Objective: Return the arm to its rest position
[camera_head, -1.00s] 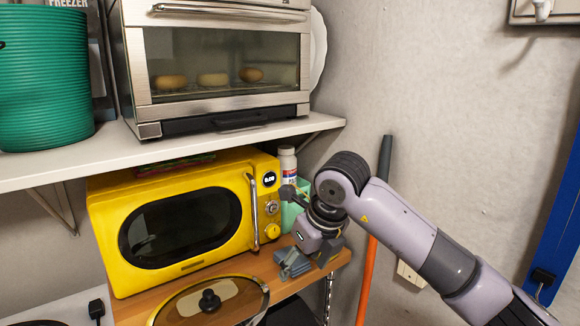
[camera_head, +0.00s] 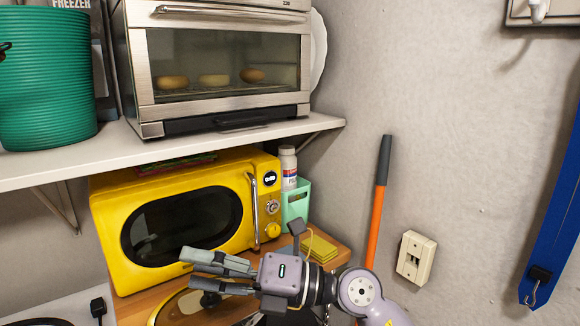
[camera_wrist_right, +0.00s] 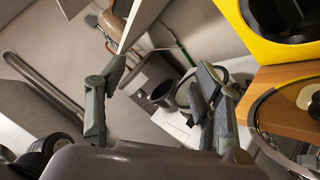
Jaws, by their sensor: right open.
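My right gripper (camera_head: 222,272) is in front of the yellow microwave (camera_head: 180,225), low in the head view, with its fingers pointing left. Its fingers stand apart with nothing between them; the right wrist view (camera_wrist_right: 158,100) shows the same gap. My right arm comes in from the bottom right and bends at the wrist joint. The gripper hides part of a glass lid (camera_head: 185,308) on the wooden counter. My left gripper is in neither view.
A toaster oven (camera_head: 225,65) and a green basket (camera_head: 45,75) stand on the white shelf (camera_head: 75,160). A yellow sponge (camera_head: 318,248) and a mint-green holder (camera_head: 295,200) are right of the microwave. An orange-handled pole (camera_head: 376,215) leans against the wall near my arm.

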